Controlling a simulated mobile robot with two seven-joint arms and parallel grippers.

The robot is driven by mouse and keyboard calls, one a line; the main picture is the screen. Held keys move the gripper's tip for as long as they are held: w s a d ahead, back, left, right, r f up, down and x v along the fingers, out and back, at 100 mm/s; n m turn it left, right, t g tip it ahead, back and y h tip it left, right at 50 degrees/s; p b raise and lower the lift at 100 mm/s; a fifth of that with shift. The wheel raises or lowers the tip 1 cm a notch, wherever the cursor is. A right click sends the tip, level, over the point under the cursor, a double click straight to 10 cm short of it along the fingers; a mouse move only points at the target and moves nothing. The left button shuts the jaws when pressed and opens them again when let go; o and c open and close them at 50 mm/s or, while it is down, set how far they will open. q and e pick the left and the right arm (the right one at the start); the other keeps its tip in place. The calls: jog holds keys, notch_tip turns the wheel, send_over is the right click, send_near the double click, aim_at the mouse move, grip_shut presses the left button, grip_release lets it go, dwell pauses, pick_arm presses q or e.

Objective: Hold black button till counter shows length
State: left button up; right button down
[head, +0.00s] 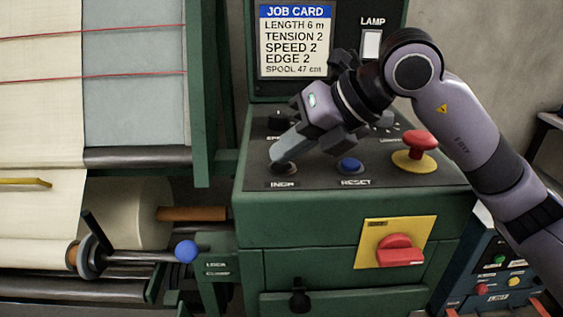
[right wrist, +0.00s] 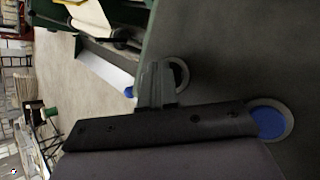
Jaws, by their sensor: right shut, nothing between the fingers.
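The black button (head: 286,169), labelled INCH, sits at the front left of the dark panel on the green console. My right gripper (head: 279,160) is shut and empty, pointing down with its fingertips at the black button. In the right wrist view, the fingers (right wrist: 155,84) cover part of the button's ring (right wrist: 180,75); I cannot tell how far it is pressed. The job card (head: 295,41) reads LENGTH 6 m. I cannot make out a counter reading; my right arm covers part of the console. My left gripper is not in view.
A blue RESET button (head: 350,166) is right of the black one. A red mushroom button (head: 418,145) on a yellow base stands farther right. A red rotary switch (head: 400,250) is on the console front. Left are the cloth (head: 40,120) and a blue-knobbed lever (head: 186,251).

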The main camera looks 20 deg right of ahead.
aim_at(288, 167)
dwell(0.5)
jog(key=shift+r+p, duration=0.7)
jog(key=shift+r, duration=0.15)
notch_tip(288, 167, up, 5)
jog(key=p, duration=0.3)
jog(key=shift+p, duration=0.4)
